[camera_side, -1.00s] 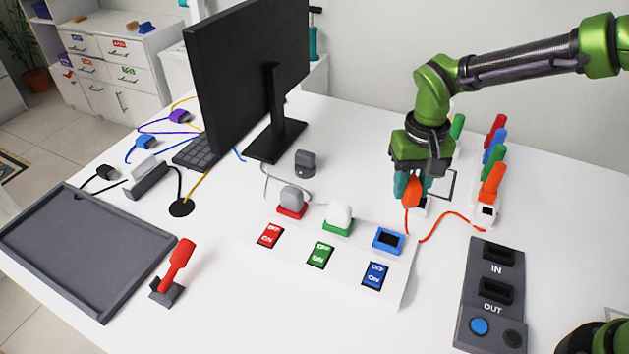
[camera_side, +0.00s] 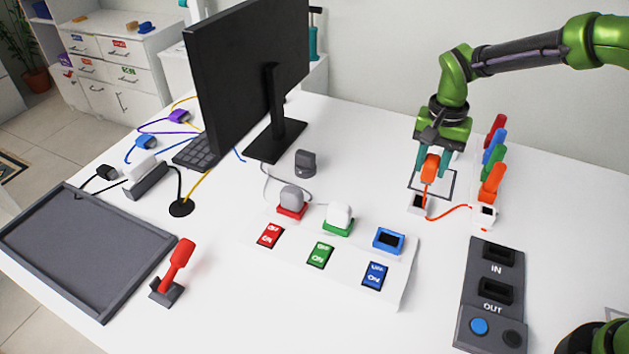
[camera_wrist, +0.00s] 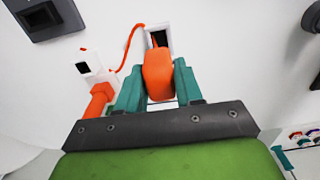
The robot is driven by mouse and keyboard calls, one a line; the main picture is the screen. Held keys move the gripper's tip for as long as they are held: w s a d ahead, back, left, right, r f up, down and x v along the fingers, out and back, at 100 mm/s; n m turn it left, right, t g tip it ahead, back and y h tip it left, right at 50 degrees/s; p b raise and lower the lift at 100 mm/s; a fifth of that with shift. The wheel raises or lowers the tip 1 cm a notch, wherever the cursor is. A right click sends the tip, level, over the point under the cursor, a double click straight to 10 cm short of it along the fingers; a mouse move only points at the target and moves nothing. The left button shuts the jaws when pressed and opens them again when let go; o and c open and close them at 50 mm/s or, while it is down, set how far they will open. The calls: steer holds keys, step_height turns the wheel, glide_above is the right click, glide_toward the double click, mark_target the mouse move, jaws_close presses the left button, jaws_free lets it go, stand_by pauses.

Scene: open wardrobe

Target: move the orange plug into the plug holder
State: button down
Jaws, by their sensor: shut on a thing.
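The orange plug (camera_side: 430,168) is held between the teal fingers of my gripper (camera_side: 434,164), which point down. The wrist view shows the plug (camera_wrist: 158,75) gripped from both sides. The plug hangs above the table, behind a small white block with a dark opening (camera_side: 419,206), and looks apart from it. The wrist view shows this block (camera_wrist: 158,38) just beyond the plug. A thin orange cable runs from the plug past the block to another white block (camera_side: 487,215) at the right. Nothing in view is labelled as the plug holder.
A thin dark square outline (camera_side: 448,184) lies on the table by the gripper. A row of red, blue, green and orange upright pieces (camera_side: 493,160) stands close at the right. A white switch panel (camera_side: 345,268) and a grey IN/OUT panel (camera_side: 490,295) lie in front. A monitor (camera_side: 248,80) stands left.

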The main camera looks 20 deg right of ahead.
mark_target(427, 180)
steer(key=shift+f, duration=0.1)
steer(key=shift+f, duration=2.35)
steer(key=shift+f, duration=1.3)
steer(key=c, duration=0.7)
jaws_free()
steer(key=shift+o, duration=0.2)
steer(key=shift+r, duration=0.1)
step_height(427, 180, up, 17)
steer(key=shift+f, duration=0.1)
